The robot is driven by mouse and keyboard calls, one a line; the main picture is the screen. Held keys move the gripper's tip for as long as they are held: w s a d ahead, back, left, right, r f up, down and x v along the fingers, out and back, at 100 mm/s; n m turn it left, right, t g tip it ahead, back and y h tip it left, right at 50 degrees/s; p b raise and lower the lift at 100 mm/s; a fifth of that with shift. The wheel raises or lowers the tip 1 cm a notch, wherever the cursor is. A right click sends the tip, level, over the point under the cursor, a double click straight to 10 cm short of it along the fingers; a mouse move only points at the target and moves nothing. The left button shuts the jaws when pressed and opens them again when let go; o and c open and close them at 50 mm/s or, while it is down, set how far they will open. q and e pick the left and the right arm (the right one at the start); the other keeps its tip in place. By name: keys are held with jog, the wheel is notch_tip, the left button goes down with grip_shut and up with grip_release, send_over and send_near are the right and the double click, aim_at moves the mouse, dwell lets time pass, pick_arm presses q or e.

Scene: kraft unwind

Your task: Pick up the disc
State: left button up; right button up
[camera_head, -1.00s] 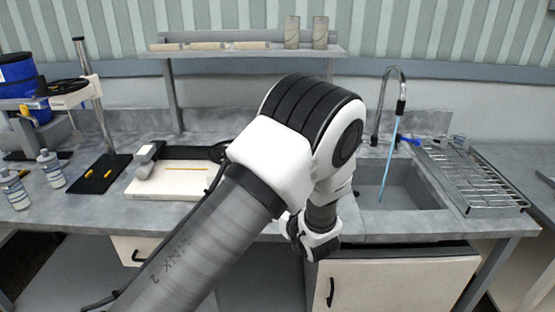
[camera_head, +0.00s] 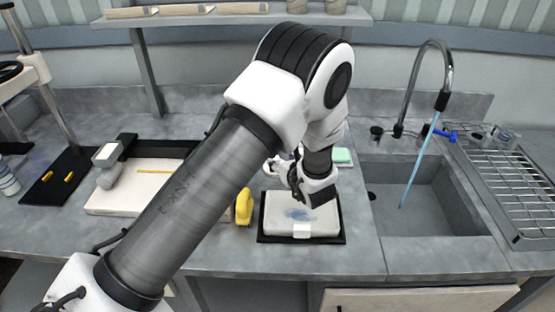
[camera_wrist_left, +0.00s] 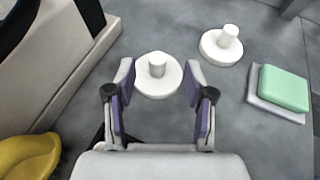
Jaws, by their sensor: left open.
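In the left wrist view, a white disc (camera_wrist_left: 158,88) with a short upright knob lies on the grey counter, between and just beyond my open fingertips. A second white disc (camera_wrist_left: 221,50) with a knob lies farther to the right, outside the fingers. My left gripper (camera_wrist_left: 160,82) is open and empty, with one finger on either side of the nearer disc in the picture; I cannot tell its height above it. In the head view my left gripper (camera_head: 288,178) is over the counter left of the sink, and the arm hides most of the discs' area. My right gripper is not in view.
A green sponge (camera_wrist_left: 284,88) lies right of the discs. A yellow object (camera_head: 244,207) and a pale pad (camera_head: 290,229) on a black tray (camera_head: 342,236) are near the gripper. A sink (camera_head: 435,205) with a tall faucet (camera_head: 445,75) is to the right; a shelf (camera_head: 230,19) is behind.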

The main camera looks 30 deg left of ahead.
pick_arm(q)
jog(key=shift+w+a+f+p, duration=0.2)
jog(key=shift+a+f+p, duration=0.05)
jog(key=shift+a+p, duration=0.25)
jog(key=shift+w+a+f+p, duration=0.15)
jog(key=shift+a+f+p, duration=0.05)
jog(key=shift+a+p, duration=0.2)
jog(key=x, duration=0.4)
jog(key=shift+d+f, duration=0.15)
jog(key=shift+f, duration=0.3)
jog(key=shift+d+r, duration=0.1)
jog(key=shift+r, duration=0.05)
jog(key=shift+s+d+r, duration=0.15)
jog(key=shift+s, duration=0.05)
jog(key=shift+c, duration=1.1)
jog(key=c, duration=0.5)
grip_shut()
